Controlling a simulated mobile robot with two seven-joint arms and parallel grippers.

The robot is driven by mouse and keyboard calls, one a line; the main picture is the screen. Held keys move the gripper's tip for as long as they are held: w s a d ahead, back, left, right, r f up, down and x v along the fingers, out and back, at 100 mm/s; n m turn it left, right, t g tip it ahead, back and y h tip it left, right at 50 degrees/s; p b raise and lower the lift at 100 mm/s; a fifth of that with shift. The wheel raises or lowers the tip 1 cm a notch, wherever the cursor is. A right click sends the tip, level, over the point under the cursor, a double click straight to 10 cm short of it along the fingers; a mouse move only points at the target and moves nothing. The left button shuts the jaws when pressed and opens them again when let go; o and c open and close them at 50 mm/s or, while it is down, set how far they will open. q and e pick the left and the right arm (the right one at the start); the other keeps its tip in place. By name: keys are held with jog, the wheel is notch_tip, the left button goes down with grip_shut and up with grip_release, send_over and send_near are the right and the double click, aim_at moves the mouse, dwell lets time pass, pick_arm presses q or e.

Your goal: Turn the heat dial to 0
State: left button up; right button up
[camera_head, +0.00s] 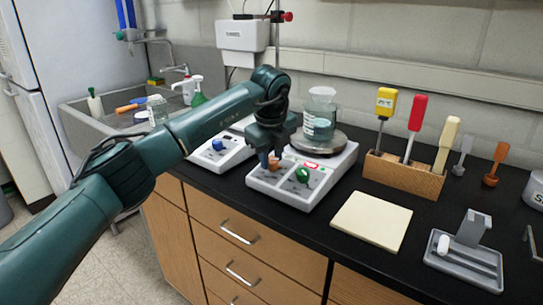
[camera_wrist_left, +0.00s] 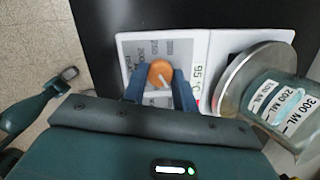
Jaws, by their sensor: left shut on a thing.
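The hot plate unit (camera_head: 290,196) is a white box on the black counter with a round metal plate and a beaker of liquid on top. Its orange heat dial (camera_wrist_left: 160,73) sits on a grey numbered panel and also shows in the head view (camera_head: 274,162). A white pointer line is on the dial. My left gripper (camera_wrist_left: 159,86) reaches down over it, with its blue fingers on both sides, shut on the dial. In the head view the left gripper (camera_head: 269,160) partly hides the dial. My right gripper is not in view.
A green knob (camera_head: 302,175) is right beside the gripper, and the beaker (camera_head: 320,118) stands close behind. Another device with a blue knob (camera_head: 218,145) is to the left. A cream pad (camera_head: 371,220) and a wooden tool holder (camera_head: 403,176) lie to the right.

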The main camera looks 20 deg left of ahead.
pick_arm(q)
jog(key=shift+r, duration=0.1)
dwell(0.3)
jog(key=o, duration=1)
jog(key=b+v, duration=0.1)
jog(key=v, duration=1.2)
